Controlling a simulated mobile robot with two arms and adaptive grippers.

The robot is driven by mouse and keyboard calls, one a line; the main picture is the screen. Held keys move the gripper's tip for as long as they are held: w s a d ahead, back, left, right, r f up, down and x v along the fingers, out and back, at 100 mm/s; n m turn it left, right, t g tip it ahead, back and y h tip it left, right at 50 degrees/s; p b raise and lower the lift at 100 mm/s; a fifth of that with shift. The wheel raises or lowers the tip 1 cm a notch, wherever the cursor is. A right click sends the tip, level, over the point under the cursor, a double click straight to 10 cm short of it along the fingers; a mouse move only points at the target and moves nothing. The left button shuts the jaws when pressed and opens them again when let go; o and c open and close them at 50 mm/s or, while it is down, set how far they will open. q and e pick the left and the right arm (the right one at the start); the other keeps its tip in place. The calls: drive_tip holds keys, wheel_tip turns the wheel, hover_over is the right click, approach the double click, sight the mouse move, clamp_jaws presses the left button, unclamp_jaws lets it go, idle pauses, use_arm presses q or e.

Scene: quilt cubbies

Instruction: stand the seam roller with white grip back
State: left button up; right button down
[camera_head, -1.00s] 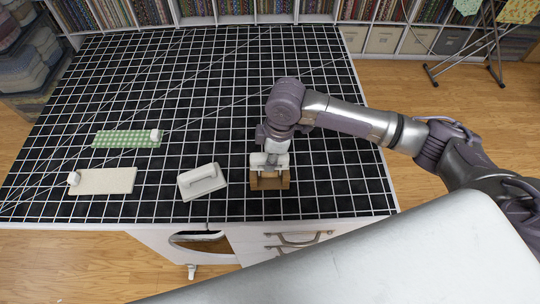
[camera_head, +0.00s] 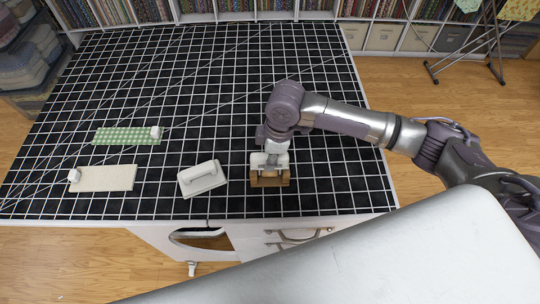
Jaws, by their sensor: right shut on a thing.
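My right gripper (camera_head: 270,163) points down at the front of the cutting table, right of the middle. It is shut on the seam roller with the white grip, which is mostly hidden by the gripper and wrist. A small brown wooden stand (camera_head: 269,181) sits directly beneath the gripper on the black gridded table top. I cannot tell whether the roller touches the stand or is inside it. My left gripper is not in view.
A white block with a handle (camera_head: 203,178) lies left of the stand. A green checked strip (camera_head: 122,137) and a cream strip (camera_head: 107,179), each with a small white piece at one end, lie further left. The black gridded table top (camera_head: 210,80) is clear behind them.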

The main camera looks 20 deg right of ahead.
drive_tip(key=shift+f, duration=0.3)
drive_tip(key=c, duration=0.8)
unclamp_jaws()
drive_tip(key=shift+r, duration=0.1)
drive_tip(key=r, duration=0.4)
drive_tip(key=d+r, duration=0.1)
drive_tip(key=r, duration=0.6)
drive_tip(key=shift+s+d+r, duration=0.25)
drive_tip(key=shift+d+r, duration=0.1)
drive_tip(key=shift+r, duration=0.05)
